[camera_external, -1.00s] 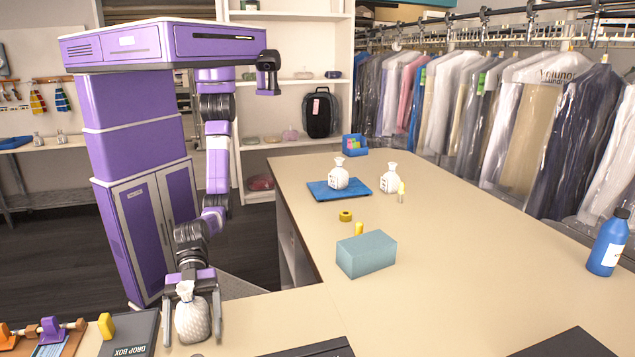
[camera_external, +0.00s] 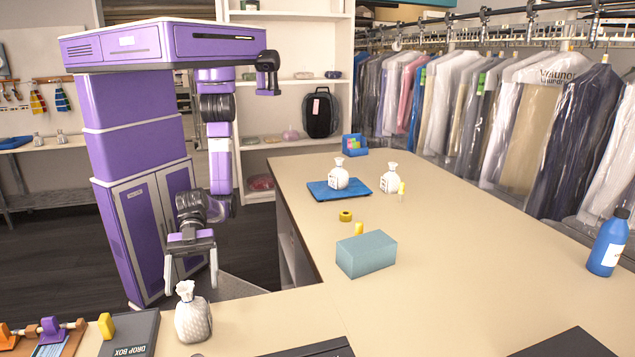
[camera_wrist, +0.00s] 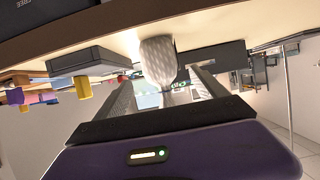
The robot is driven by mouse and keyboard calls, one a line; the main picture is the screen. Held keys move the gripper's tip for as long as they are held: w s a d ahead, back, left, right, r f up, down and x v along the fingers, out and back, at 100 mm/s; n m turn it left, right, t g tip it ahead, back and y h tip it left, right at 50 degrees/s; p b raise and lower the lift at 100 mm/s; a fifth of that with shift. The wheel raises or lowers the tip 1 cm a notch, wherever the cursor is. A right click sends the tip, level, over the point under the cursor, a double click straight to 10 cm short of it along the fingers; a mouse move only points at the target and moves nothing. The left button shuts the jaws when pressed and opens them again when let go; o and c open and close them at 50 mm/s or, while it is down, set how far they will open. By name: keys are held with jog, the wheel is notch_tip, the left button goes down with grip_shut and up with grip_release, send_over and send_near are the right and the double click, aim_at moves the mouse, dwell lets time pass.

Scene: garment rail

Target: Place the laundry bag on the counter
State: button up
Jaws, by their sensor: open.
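A white patterned laundry bag (camera_external: 193,316) with a tied neck stands upright on the near part of the counter (camera_external: 265,312). In the wrist view the bag (camera_wrist: 158,62) shows ahead between the two open fingers (camera_wrist: 163,85). Two more white tied bags stand farther along the counter: one (camera_external: 338,178) on a blue mat (camera_external: 325,191), the other (camera_external: 389,181) just right of the mat.
A black drop box (camera_external: 130,335) and a yellow block (camera_external: 106,326) are left of the near bag. A teal box (camera_external: 366,254), a yellow tape roll (camera_external: 345,216) and a blue bottle (camera_external: 608,243) stand on the counter. Bare counter lies between the teal box and the bottle.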

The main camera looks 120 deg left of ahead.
jog(key=shift+s+a+r, duration=0.15)
jog(key=shift+s+a, duration=0.1)
jog(key=shift+a, duration=0.05)
jog(key=s+a+f+n+t+y, duration=0.1)
jog(key=a+f, duration=0.3)
jog(key=a, duration=0.6)
jog(key=a+f+n+t+y, duration=0.1)
jog(key=a+f, duration=0.3)
jog(key=a, duration=0.5)
jog(key=s+a+f+n+y, duration=0.1)
jog(key=a+f, duration=0.4)
jog(key=a, duration=0.5)
jog(key=s+a+r+n+t+y, duration=0.1)
jog(key=s+a+r+n+y, duration=0.2)
jog(key=s+a, duration=0.7)
jog(key=s+a+r+n+t+y, duration=0.2)
jog(key=s+a+r, duration=0.3)
jog(key=s+a, duration=0.4)
jog(key=shift+s+a+n+y, duration=0.35)
jog(key=shift+a+n+y, duration=0.15)
jog(key=shift+a+y, duration=0.45)
